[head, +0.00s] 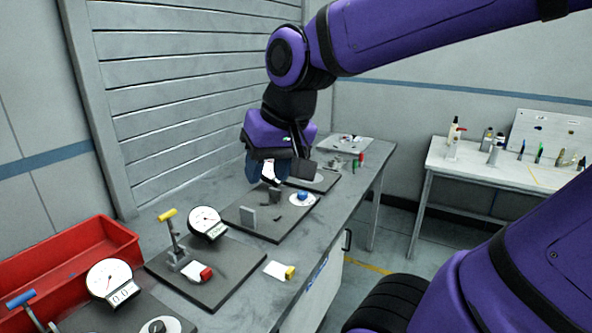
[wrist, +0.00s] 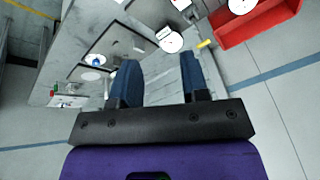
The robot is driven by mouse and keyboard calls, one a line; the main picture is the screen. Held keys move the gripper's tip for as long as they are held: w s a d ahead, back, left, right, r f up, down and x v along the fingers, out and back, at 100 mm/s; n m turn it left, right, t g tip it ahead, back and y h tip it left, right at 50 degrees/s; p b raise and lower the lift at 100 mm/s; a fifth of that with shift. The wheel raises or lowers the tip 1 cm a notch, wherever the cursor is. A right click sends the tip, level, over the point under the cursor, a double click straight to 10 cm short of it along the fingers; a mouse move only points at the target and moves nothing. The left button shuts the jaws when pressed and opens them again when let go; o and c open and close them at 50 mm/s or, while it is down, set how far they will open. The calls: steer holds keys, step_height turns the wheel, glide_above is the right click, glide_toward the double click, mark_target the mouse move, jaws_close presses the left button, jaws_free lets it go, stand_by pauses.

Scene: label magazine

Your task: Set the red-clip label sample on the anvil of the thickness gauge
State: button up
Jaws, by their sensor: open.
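The red-clip label sample (head: 203,273), a small white label with a red clip, lies on a dark plate beside the foot of a lever stand. I cannot tell whether it rests on an anvil. A round dial gauge (head: 206,222) and a yellow-handled lever (head: 172,240) stand on that same plate; the gauge also shows in the wrist view (wrist: 170,41). Which instrument is the thickness gauge is not clear. My gripper (head: 270,175) is open and empty above the bench, farther back than the sample; its blue fingers show in the wrist view (wrist: 160,75).
A yellow-clip label (head: 288,272) lies at the bench's front edge. A second dial (head: 109,279) with a blue-handled lever (head: 20,299) stands nearer. A red tray (head: 120,232) is at left. A plate with upright blocks and a blue knob (head: 303,195) lies near my gripper.

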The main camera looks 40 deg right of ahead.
steer(key=s, duration=0.2)
steer(key=s+n, duration=0.1)
steer(key=s, duration=0.1)
steer(key=s+r+n+h, duration=0.1)
steer(key=shift+s+d+t, duration=0.4)
steer(key=shift+o, duration=0.2)
steer(key=shift+w, duration=0.1)
stand_by(0.7)
